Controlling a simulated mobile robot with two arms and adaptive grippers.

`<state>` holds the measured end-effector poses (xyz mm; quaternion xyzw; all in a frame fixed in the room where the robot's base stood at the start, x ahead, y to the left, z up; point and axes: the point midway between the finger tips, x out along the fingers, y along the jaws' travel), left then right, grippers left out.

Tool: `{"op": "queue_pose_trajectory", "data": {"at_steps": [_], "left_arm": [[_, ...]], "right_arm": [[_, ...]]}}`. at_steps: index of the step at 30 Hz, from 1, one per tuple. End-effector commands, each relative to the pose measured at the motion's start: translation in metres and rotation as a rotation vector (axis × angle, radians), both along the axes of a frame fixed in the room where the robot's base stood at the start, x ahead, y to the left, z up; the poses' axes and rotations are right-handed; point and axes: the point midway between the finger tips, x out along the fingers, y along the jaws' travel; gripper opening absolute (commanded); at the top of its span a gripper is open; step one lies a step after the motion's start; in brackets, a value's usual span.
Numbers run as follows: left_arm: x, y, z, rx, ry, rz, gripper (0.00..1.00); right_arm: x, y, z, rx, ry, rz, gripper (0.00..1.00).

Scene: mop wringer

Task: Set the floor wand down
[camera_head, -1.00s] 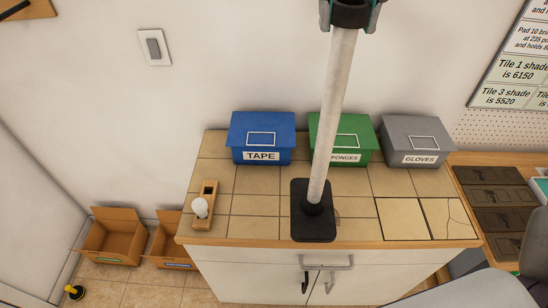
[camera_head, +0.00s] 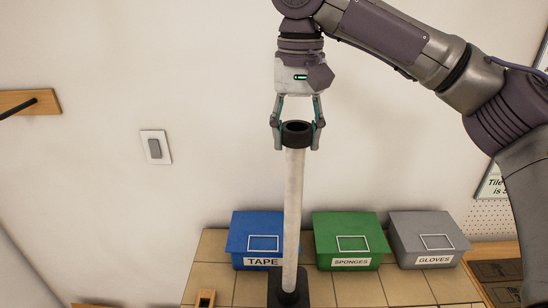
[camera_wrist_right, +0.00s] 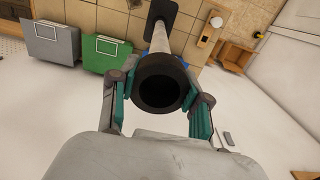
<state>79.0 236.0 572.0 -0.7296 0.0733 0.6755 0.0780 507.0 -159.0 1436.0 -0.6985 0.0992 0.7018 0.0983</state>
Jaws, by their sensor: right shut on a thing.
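The floor wand (camera_head: 292,205) is a pale tube with a black collar at its top and a black base. It stands nearly upright in front of the blue and green boxes. My right gripper (camera_head: 297,137) is shut on the black collar from above. In the right wrist view, the collar's open end (camera_wrist_right: 161,84) sits between the two fingers, with the tube and base beyond it. The base (camera_head: 288,288) is cut off at the bottom of the head view; I cannot tell whether it touches the tiled counter (camera_head: 358,289). My left gripper is out of view.
A blue TAPE box (camera_head: 255,228), a green SPONGES box (camera_head: 350,228) and a grey GLOVES box (camera_head: 430,228) line the counter's back. A switch (camera_head: 155,147) and a wooden rail (camera_head: 22,101) are on the wall.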

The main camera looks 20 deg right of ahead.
Motion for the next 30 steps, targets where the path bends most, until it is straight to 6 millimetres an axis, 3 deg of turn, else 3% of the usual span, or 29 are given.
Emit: {"op": "queue_pose_trajectory", "data": {"at_steps": [3, 9, 21, 30], "left_arm": [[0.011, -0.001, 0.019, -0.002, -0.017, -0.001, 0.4], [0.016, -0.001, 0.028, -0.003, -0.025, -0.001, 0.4], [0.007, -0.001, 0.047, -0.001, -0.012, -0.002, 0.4], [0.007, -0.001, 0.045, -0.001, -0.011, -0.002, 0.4]], "right_arm": [[0.019, 0.015, -0.008, -0.001, 0.001, 0.0, 0.0], [0.037, 0.027, -0.024, 0.001, -0.001, -0.001, 0.0], [0.038, 0.028, -0.065, 0.001, -0.002, 0.0, 0.0], [0.038, 0.028, -0.069, 0.002, -0.002, 0.0, 0.0]]}}
